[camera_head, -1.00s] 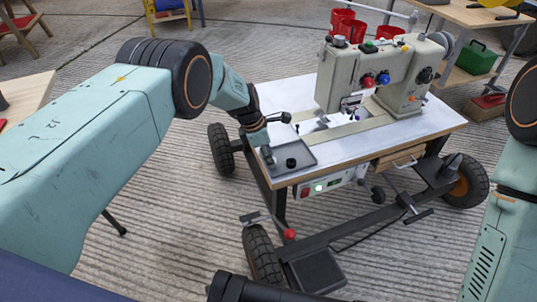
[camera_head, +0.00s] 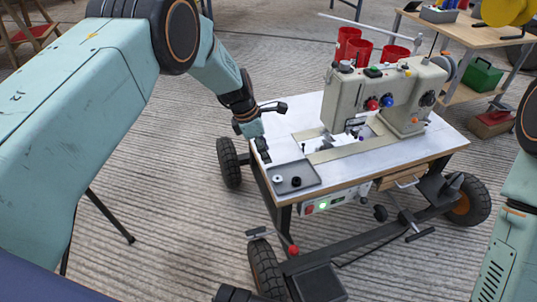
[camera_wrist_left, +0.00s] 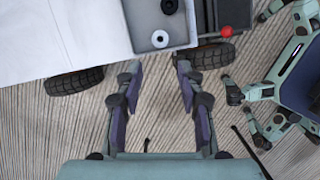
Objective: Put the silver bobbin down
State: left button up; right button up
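The silver bobbin (camera_head: 277,179) lies flat in the left part of a small grey tray (camera_head: 309,179) on the sewing table's front left corner. It also shows in the left wrist view (camera_wrist_left: 160,39). A black bobbin (camera_head: 296,182) is beside it, apart from it. My left gripper (camera_head: 264,154) is just behind and left of the tray, touching neither bobbin. In the left wrist view its two fingers (camera_wrist_left: 155,72) are spread with nothing between them. My right gripper is not in view; only part of my right arm shows at the right edge.
A beige sewing machine (camera_head: 385,95) stands on the white table (camera_head: 405,152), with red cups behind it. The wheeled frame (camera_head: 345,243) has large black tires. A wooden bench (camera_head: 470,35) with a green box (camera_head: 484,76) is at the back right.

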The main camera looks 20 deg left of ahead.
pick_arm(q)
jog(key=shift+a+r, duration=0.1)
jog(key=shift+r, duration=0.3)
jog(key=s+a+f+m+y, duration=0.1)
jog(key=s+a+f+m, duration=0.1)
jog(key=s+f+m, duration=0.4)
jog(key=s+a+f+m+g+y, duration=0.1)
jog(key=s+a+f, duration=0.15)
jog(key=s, duration=0.65)
jog(key=s+a+f+m+y, duration=0.1)
jog(key=s+f+m, duration=0.35)
jog(key=s, duration=0.25)
jog(key=s+r+m, duration=0.3)
jog(key=s+m, duration=0.8)
jog(key=s, duration=1.1)
jog(key=shift+d, duration=0.15)
